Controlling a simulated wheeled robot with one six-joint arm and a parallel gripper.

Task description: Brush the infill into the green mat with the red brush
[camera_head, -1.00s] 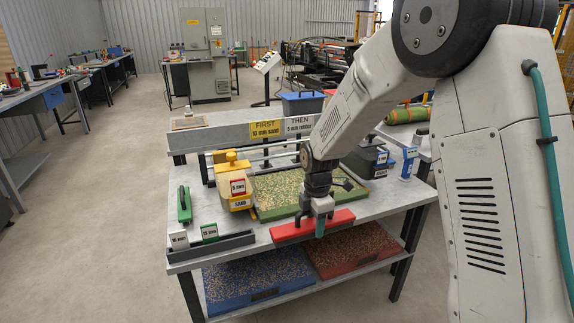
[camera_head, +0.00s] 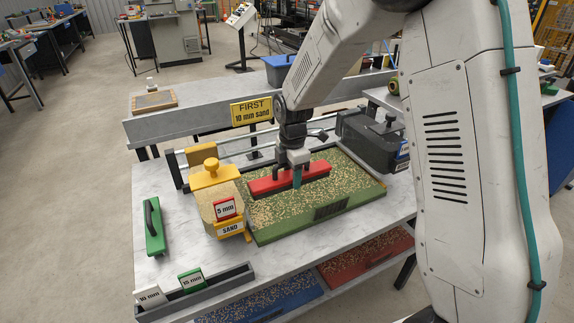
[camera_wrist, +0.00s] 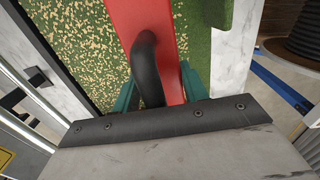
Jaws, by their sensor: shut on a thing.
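The green mat (camera_head: 262,233) lies on the grey bench top, with pale infill grains scattered over it; it also shows in the wrist view (camera_wrist: 60,25). The red brush (camera_head: 262,186) is over the middle of the mat, its long body running left to right. My gripper (camera_head: 297,180) is shut on the brush's black handle, which shows in the wrist view (camera_wrist: 147,65) between the green fingers. The brush looks down on or very close to the mat; I cannot tell whether its bristles touch. The brush's underside is hidden.
A yellow SAND box (camera_head: 215,200) with a 5 mm tag stands left of the mat, and a dark box (camera_head: 370,140) stands right of it. A grey tray (camera_head: 205,290) holds two tags. Blue (camera_head: 285,295) and red (camera_head: 362,262) mats lie below.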

